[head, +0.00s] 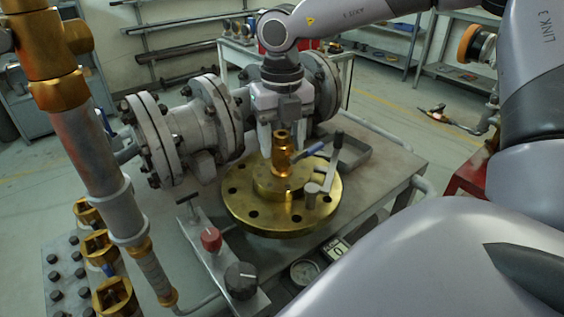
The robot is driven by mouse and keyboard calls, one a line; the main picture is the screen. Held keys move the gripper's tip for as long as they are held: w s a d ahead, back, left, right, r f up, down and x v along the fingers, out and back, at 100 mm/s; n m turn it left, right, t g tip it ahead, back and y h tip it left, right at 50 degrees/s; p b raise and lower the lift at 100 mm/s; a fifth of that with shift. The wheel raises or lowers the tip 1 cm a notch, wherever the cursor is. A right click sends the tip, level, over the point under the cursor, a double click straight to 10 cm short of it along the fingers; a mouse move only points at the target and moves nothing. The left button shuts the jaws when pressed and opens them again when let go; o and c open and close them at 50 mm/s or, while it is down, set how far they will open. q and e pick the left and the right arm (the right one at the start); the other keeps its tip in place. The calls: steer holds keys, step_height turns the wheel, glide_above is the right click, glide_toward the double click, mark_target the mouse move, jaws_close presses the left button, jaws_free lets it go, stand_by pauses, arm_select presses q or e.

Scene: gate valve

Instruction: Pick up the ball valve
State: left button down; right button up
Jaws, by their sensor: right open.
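The ball valve (281,155) appears to be the small upright brass body with a blue lever. It stands on the raised middle of a round brass flange (245,208) on the table. My right gripper (282,138) points down from above at the valve, open, with its pale fingers apart. The valve's top shows between or just in front of the fingers; I cannot tell which. I see no clear contact. My left gripper is not in view.
A grey lever handle (326,172) stands on the flange's right side. A large grey flanged gate valve (205,120) lies behind on the table (385,160). A red knob (211,239) and a black knob (241,280) are in front. A thick pipe (95,150) rises at left.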

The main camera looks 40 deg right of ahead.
steer(key=shift+f, duration=0.65)
jaws_close()
steer(key=shift+r, duration=0.2)
step_height(320, 180, up, 24)
steer(key=p, duration=0.6)
steer(key=shift+r, duration=0.15)
stand_by(0.3)
